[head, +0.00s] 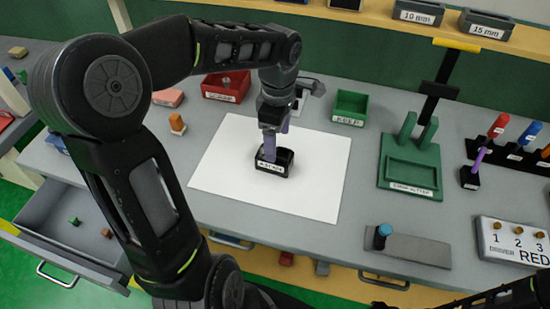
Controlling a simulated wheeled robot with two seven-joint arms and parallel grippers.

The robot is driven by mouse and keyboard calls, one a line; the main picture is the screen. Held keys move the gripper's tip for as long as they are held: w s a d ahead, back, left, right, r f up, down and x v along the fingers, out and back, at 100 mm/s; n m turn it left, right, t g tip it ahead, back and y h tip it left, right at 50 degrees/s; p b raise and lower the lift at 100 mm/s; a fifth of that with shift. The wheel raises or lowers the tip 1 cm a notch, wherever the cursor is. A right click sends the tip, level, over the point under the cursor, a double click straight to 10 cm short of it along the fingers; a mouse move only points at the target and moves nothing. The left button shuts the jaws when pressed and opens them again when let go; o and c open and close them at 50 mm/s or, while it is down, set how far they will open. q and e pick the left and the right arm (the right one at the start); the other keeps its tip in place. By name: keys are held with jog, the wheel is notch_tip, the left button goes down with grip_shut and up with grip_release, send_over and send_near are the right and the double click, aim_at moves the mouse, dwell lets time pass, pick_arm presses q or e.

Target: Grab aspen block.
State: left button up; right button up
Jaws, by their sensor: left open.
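My left gripper (273,146) is open, its fingers pointing down over a small black block-like holder (284,164) with a white label. The holder stands on the white sheet (235,180) in the middle of the bench. One finger overlaps the holder in the picture; I cannot tell whether they touch. The label is too small to read surely, so I cannot tell if this is the aspen block. An orange-brown block (177,123) stands left of the sheet, and a pink block (168,97) lies behind it. My right gripper is not in view.
A red bin (226,86) and a green bin (350,106) stand behind the sheet. A green fixture (411,172) and a rack of coloured-handled tools (508,155) are at right. An open drawer (72,230) with small pieces is at left. A shelf (380,15) runs along the back.

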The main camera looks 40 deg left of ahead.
pick_arm(q)
jog(key=shift+s+a+f+p, duration=0.1)
jog(key=shift+f+p, duration=0.3)
jog(key=shift+f, duration=0.9)
jog(key=shift+s+f+p, duration=0.1)
jog(key=shift+f+p, duration=0.3)
jog(key=shift+f, duration=0.9)
jog(key=c, duration=1.6)
jog(key=shift+w+r, duration=0.1)
jog(key=shift+r, duration=0.05)
notch_tip(320, 180, up, 10)
jog(key=shift+f+b, duration=0.1)
jog(key=shift+b, duration=0.65)
